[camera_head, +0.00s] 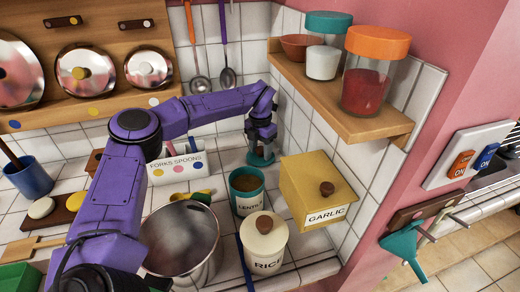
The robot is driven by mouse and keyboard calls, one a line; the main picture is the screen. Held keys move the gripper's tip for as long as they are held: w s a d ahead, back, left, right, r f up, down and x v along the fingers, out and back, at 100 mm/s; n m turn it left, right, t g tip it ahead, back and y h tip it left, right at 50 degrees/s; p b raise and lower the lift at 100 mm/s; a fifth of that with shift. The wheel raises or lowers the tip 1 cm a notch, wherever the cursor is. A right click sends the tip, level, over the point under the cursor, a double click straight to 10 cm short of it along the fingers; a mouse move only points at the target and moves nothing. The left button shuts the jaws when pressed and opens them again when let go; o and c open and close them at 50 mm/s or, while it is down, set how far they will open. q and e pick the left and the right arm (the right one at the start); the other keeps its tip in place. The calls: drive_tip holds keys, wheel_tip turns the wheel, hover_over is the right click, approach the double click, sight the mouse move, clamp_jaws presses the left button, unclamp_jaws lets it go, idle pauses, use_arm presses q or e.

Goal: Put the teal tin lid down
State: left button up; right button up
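My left gripper (261,146) reaches down at the back of the counter, beside the tiled wall. It is shut on the teal tin lid (260,159), which is partly hidden by the fingers. The lid is at or just above the white tiled counter; I cannot tell whether it touches. The teal lentils tin (247,205) stands in front of the lid, open, with brown contents showing. My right gripper is not in view.
A yellow garlic box (318,190) stands to the right, and a white rice canister (264,241) in front. A large metal pot (181,243) is nearby. A wooden shelf (355,127) with jars overhangs the right. The forks and spoons holder (178,168) stands left of the lid.

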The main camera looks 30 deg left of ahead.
sight(261, 149)
use_arm(q)
wheel_tip(261, 149, up, 12)
drive_tip(key=shift+r+b, duration=0.15)
drive_tip(key=shift+b, duration=0.25)
idle(0.3)
